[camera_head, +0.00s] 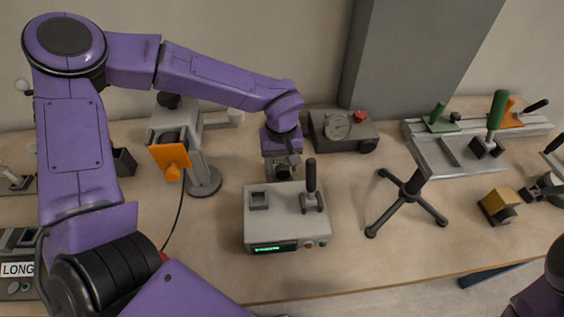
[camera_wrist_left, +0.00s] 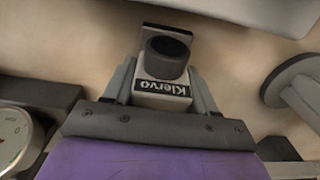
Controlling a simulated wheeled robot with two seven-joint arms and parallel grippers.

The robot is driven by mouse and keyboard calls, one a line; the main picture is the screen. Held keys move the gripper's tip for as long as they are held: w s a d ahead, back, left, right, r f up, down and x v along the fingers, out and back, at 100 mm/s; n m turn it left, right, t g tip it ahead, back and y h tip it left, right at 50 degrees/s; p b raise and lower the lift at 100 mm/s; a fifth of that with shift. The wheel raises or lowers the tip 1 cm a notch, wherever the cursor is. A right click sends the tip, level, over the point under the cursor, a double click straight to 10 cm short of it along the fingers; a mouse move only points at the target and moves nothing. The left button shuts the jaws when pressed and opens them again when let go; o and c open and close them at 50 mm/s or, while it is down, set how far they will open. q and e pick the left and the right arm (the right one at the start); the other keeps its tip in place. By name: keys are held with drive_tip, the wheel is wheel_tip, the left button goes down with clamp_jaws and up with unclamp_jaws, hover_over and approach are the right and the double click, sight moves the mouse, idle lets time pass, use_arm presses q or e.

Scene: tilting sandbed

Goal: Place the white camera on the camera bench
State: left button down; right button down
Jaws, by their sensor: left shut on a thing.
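My left gripper (camera_head: 282,160) points down over the middle of the table, just behind the grey control box. It is shut on a small pale camera (camera_head: 283,173). In the left wrist view the camera (camera_wrist_left: 164,88) sits between the two fingers, with a dark round part on top and a "Klervo" label facing the wrist. I cannot tell whether it touches the table or box. A long grey rail bench (camera_head: 413,129) with green and orange clamps stands at the back right; I cannot tell for sure that it is the camera bench. My right gripper is out of view.
The control box (camera_head: 259,229) has an upright black lever and a green display. A dial gauge box (camera_head: 338,127) stands behind. A grey stand with an orange plate (camera_head: 170,155) is to the left. A black-legged stand (camera_head: 405,196) and a yellow block (camera_head: 497,201) are right.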

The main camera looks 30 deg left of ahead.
use_arm(q)
drive_tip(key=shift+s+r, duration=0.35)
drive_tip(key=shift+s, duration=0.5)
drive_tip(key=shift+w+a+f, duration=0.1)
drive_tip(key=shift+f, duration=0.1)
drive_tip(key=c, duration=0.6)
unclamp_jaws()
drive_tip(key=shift+w+f, duration=0.25)
drive_tip(key=shift+w, duration=0.05)
drive_tip(key=shift+o, duration=1.3)
drive_tip(key=shift+w+f, duration=0.1)
drive_tip(key=shift+w, duration=0.05)
drive_tip(key=shift+s+r, duration=0.25)
wheel_tip(320, 180, up, 12)
drive_tip(key=shift+w+r+p, duration=0.1)
drive_tip(key=shift+p, duration=0.4)
